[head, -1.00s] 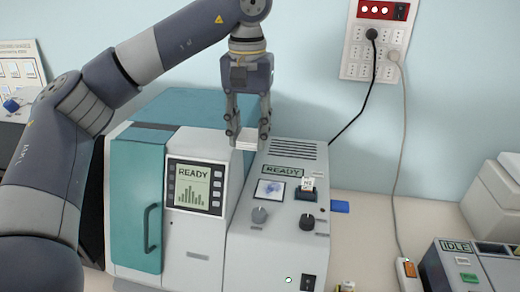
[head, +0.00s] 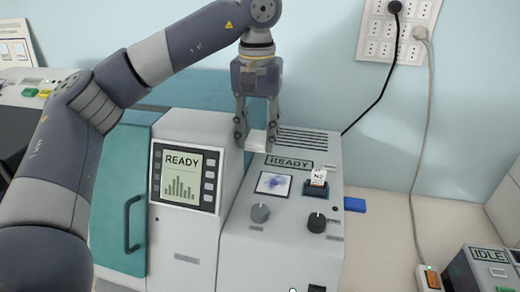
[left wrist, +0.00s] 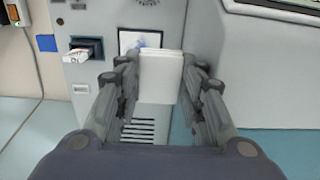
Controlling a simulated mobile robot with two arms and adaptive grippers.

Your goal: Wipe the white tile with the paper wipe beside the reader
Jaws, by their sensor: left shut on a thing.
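The white tile (head: 273,183) is set in a dark frame on the reader's top panel and bears a blue smear. It also shows in the left wrist view (left wrist: 140,39), partly hidden behind the wipe. My left gripper (head: 256,141) points down over the back of the panel, behind the tile. It is shut on the paper wipe (head: 257,140), a folded white pad that fills the left wrist view's middle (left wrist: 160,77). Whether the wipe touches the panel, I cannot tell. The reader (head: 240,250) has a READY screen. My right gripper is not in view.
In front of the tile are a grey knob (head: 261,212) and a black knob (head: 317,222). A labelled slide stands in a slot (head: 316,188) right of it. A blue object (head: 355,205) lies beside the reader. Cables hang from the wall outlets (head: 390,35).

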